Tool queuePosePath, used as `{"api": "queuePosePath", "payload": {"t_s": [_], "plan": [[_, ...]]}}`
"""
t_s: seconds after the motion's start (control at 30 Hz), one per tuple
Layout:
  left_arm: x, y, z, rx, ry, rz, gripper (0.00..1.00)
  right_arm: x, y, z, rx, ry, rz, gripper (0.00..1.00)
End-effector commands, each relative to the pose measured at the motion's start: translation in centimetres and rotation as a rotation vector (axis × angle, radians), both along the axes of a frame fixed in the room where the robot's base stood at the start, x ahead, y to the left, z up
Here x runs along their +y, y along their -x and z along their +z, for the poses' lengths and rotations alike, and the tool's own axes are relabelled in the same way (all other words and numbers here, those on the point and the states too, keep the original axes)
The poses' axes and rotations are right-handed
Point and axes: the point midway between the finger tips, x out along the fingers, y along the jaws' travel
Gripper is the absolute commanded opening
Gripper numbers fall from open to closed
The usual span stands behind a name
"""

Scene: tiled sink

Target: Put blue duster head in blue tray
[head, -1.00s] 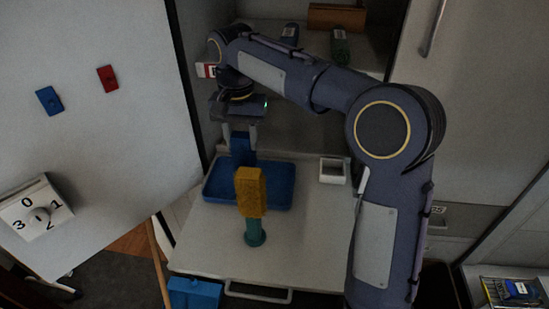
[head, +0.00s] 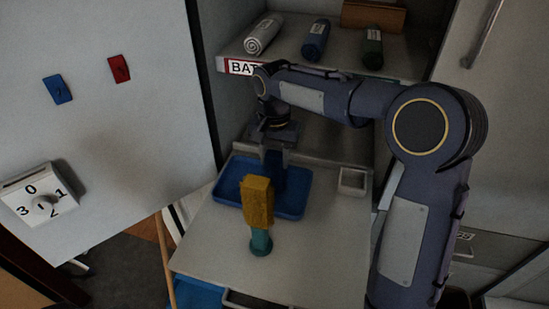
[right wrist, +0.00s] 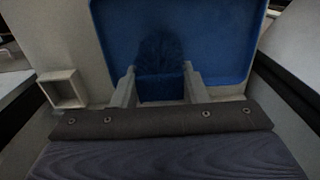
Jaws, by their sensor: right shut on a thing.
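My right gripper (head: 273,157) is shut on the blue duster head (right wrist: 160,62), which shows between the two fingers in the right wrist view. The duster head has a fuzzy dark blue part and a plain blue block at the fingers. The blue tray (head: 291,211) lies on the light counter, and the right wrist view shows its floor (right wrist: 225,35) behind the duster head. The gripper is over the back half of the tray. I cannot tell whether the duster head touches the tray floor. My left gripper is not in view.
A yellow duster head (head: 258,203) stands on a teal base (head: 261,242) in front of the tray. A small white square dish (head: 352,181) is right of the tray. Rolled towels (head: 316,40) lie on the shelf above. A white panel (head: 110,110) is at left.

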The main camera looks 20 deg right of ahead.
Motion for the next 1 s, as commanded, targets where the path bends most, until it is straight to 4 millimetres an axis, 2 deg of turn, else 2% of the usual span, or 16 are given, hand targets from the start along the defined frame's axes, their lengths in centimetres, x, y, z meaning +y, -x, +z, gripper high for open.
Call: {"api": "queuePosePath", "payload": {"t_s": [0.4,0.43,0.6,0.87,1.0], "plan": [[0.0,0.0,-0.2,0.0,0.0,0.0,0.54,0.0,0.0,-0.8,0.0,0.0,0.0,0.06],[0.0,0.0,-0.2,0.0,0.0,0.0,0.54,0.0,0.0,-0.8,0.0,0.0,0.0,0.41],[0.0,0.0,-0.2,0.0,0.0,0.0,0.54,0.0,0.0,-0.7,0.0,0.0,0.0,0.61],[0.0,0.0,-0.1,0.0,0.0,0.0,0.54,0.0,0.0,-0.6,-0.001,-0.001,0.0,0.61],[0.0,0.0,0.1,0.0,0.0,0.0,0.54,0.0,-0.1,0.4,-0.003,-0.001,-0.001,0.61]]}}
